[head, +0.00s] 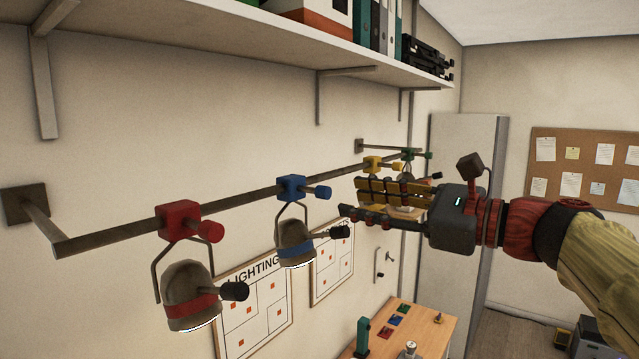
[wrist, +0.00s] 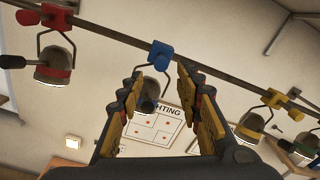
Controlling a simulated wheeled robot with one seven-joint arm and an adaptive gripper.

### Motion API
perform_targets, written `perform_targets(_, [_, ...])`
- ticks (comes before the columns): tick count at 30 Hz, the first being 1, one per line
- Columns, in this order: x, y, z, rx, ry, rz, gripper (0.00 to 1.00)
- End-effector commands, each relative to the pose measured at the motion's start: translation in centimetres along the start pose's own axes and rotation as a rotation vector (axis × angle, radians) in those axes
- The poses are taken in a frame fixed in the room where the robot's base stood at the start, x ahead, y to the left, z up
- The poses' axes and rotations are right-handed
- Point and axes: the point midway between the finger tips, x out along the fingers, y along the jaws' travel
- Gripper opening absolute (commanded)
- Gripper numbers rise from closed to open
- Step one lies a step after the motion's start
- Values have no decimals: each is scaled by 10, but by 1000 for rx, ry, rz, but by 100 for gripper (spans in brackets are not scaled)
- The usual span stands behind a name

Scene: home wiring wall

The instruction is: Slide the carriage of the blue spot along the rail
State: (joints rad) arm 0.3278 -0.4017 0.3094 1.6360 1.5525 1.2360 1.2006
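The blue carriage (head: 291,187) sits on the rail (head: 115,228), with a blue knob on its right side. The blue spot (head: 296,238) hangs below it on a bracket, with a dark handle (head: 333,232) pointing right. My gripper (head: 350,197) is open and empty, to the right of the blue carriage and apart from it. In the wrist view the blue carriage (wrist: 160,52) shows beyond and between the two spread fingers (wrist: 160,80). The blue spot (wrist: 151,88) also shows between them, partly dark.
A red carriage (head: 178,220) with its red spot (head: 188,290) is to the left. Yellow (head: 373,164) and green (head: 409,154) carriages are farther right; my gripper partly hides their spots. A shelf (head: 230,40) runs above the rail. A wooden table (head: 425,325) stands below.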

Motion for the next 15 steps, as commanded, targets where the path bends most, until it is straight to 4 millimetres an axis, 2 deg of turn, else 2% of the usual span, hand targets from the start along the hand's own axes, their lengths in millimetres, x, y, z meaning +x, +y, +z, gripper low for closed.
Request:
perform_targets(5, [11,-2,4,13,-10,-1,35])
perform_targets(15, [60,-2,5,10,-9,0,35])
